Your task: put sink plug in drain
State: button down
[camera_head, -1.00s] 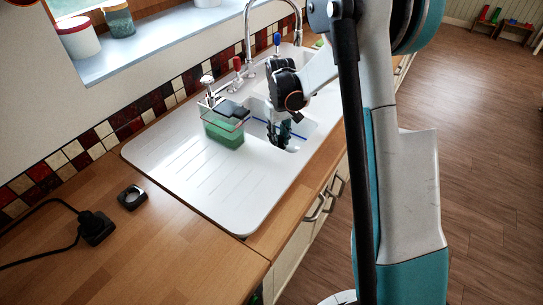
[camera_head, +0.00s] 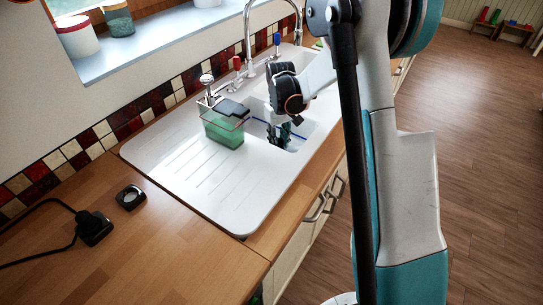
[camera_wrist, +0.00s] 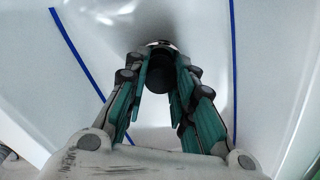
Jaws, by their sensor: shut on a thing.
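The black sink plug (camera_wrist: 160,77) shows in the wrist view between the tips of my gripper (camera_wrist: 160,70), whose teal fingers are shut on it. A shiny metal ring (camera_wrist: 162,44), which looks like the drain's rim, shows just beyond the plug and is partly covered by it. I cannot tell whether the plug touches the ring. In the head view my gripper (camera_head: 285,136) points down into the white sink's basin (camera_head: 300,146). The plug and drain are hidden there.
A green caddy (camera_head: 222,130) with a dark sponge stands left of the basin. The tap (camera_head: 247,35) rises behind it. Blue lines (camera_wrist: 80,55) run along the basin. The ribbed draining board (camera_head: 200,180) is clear. A black round item (camera_head: 130,198) lies on the worktop.

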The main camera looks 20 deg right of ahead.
jog(key=shift+f, duration=0.3)
jog(key=c, duration=1.3)
grip_release()
jog(key=shift+c, duration=1.3)
jog(key=shift+r, duration=0.15)
jog(key=shift+r+p, duration=1.8)
jog(key=shift+r, duration=1.55)
jog(key=shift+r, duration=0.1)
